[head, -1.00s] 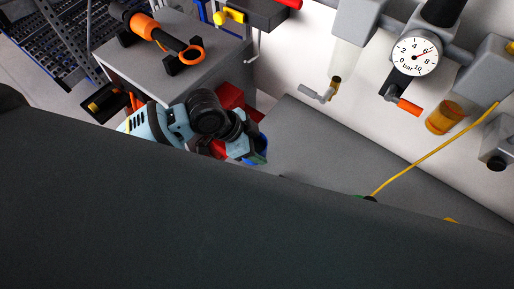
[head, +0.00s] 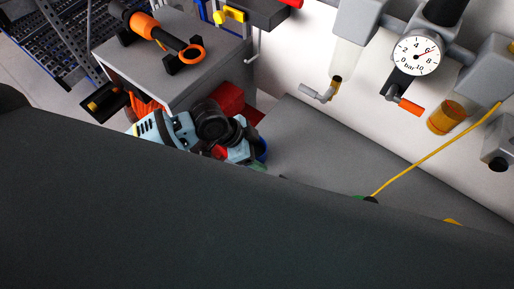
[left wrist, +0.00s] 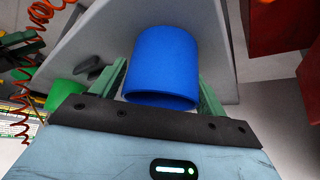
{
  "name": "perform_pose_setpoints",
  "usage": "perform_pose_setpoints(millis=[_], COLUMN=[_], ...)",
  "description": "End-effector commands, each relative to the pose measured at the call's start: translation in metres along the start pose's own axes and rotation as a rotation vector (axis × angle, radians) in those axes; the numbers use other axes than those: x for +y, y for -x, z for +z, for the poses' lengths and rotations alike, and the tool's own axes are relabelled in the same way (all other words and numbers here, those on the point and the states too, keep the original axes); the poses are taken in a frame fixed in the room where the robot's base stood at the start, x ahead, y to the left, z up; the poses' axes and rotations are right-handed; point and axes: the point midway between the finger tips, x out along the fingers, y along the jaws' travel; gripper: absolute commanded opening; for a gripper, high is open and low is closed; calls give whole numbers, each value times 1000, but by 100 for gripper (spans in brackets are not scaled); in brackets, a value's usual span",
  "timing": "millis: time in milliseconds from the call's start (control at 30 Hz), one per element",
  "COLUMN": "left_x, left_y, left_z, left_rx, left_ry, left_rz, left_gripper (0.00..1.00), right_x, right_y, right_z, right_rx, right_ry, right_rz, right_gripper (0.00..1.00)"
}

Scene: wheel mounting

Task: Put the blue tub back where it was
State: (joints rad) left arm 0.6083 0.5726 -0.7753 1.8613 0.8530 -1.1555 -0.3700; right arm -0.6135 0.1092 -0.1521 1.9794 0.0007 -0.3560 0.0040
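The blue tub (left wrist: 165,65) fills the middle of the left wrist view, between the two green fingers of my left gripper (left wrist: 162,72). The fingers lie close against both of its sides, and I see no clear gap, so the gripper appears shut on it. In the head view my left gripper (head: 243,148) is low beside the grey bench, with a sliver of the blue tub (head: 262,149) showing at its right. Most of the tub is hidden there by the gripper. My right gripper is not in view.
A red bin (head: 229,97) stands just behind my left gripper. A grey cabinet (head: 150,66) with an orange-black tool is at upper left. A green container (left wrist: 66,92) shows in the left wrist view.

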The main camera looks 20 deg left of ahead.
Motion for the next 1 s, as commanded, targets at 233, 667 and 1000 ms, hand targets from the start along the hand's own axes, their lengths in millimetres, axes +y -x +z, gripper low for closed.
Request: perform_pose_setpoints(millis=[233, 667, 1000], left_x=[0, -1, 0], left_y=[0, 51, 109], left_z=[0, -3, -2], left_rx=[0, 1, 0], left_ry=[0, -3, -2], left_rz=[0, -5, -1], left_gripper=[78, 78, 78], right_x=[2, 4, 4], right_y=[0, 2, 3], right_z=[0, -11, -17], right_rx=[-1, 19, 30], right_ry=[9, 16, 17], right_rz=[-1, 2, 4], right_gripper=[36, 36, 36])
